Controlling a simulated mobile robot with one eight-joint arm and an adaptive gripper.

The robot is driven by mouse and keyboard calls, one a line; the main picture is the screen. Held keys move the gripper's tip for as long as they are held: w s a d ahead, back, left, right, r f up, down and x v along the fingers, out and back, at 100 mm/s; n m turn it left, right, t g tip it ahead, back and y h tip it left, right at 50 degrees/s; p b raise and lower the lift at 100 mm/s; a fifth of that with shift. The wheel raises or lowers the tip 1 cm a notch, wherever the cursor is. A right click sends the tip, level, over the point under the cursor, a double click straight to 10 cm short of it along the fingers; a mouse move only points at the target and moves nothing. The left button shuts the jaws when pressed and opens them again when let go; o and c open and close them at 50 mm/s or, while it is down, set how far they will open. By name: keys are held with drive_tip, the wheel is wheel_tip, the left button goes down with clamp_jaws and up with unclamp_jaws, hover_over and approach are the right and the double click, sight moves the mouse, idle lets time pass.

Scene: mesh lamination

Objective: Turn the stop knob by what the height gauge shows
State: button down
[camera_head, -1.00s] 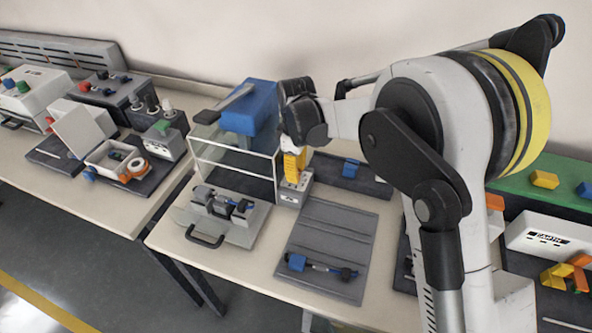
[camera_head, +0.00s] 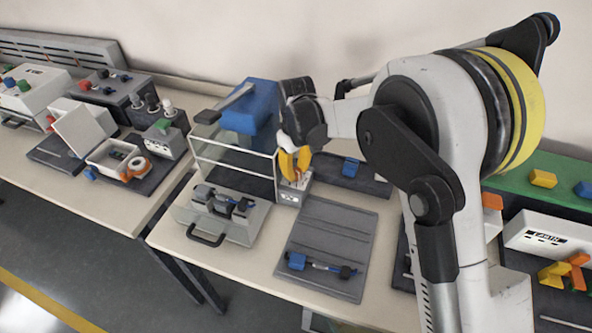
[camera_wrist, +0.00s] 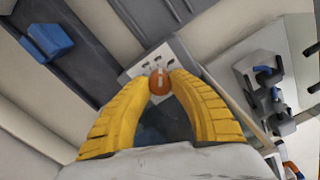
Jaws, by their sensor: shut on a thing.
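My gripper (camera_head: 298,176) points down in front of a small white box (camera_head: 289,196) with dark markings, beside the clear-sided frame. In the wrist view, the two yellow fingers (camera_wrist: 160,84) curve in and close on a round orange-red knob (camera_wrist: 159,85) with a pale mark across its face. The knob sits at the white box (camera_wrist: 150,62), which also shows behind the fingertips.
A clear-sided frame (camera_head: 232,158) with a blue block (camera_head: 250,112) on top stands left of the gripper. A grey plate with a handle (camera_head: 207,239) and a grey mat (camera_head: 345,225) lie in front. A blue block (camera_head: 350,167) sits on a dark tray to the right.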

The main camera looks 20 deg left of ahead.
sight(296, 170)
drive_tip(key=c, duration=1.1)
unclamp_jaws()
drive_tip(key=shift+c, duration=0.2)
drive_tip(key=shift+r, duration=0.1)
wheel_tip(296, 170, up, 12)
